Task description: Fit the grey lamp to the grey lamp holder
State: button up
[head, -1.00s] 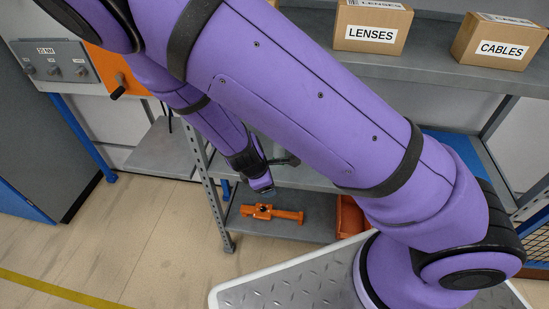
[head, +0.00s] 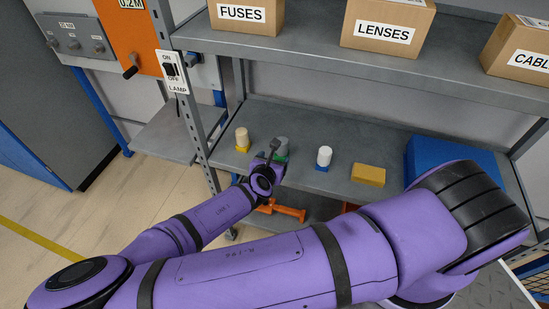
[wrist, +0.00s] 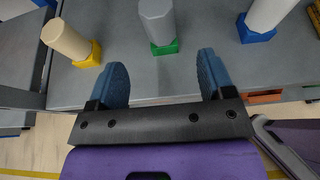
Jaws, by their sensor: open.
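The grey lamp (wrist: 157,20) is a grey cylinder standing upright in a green base on the lower shelf. In the head view the lamp (head: 282,144) is partly hidden behind my gripper (head: 272,154). In the wrist view my gripper (wrist: 163,65) is open and empty, its two blue fingers apart. The grey lamp stands ahead of the gap between the fingers, not between them. I cannot make out a grey lamp holder in either view.
A cream cylinder (head: 242,137) on a yellow base stands left of the lamp, a white cylinder (head: 324,155) on a blue base right. A yellow block (head: 368,175) and blue bin (head: 440,155) lie farther right. The upper shelf (head: 330,60) overhangs; a lamp switch (head: 173,70) is on the post.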

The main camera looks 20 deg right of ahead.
aim_at(280, 149)
jog(key=shift+x, duration=5.4)
jog(key=shift+r, duration=0.1)
jog(key=c, duration=1.1)
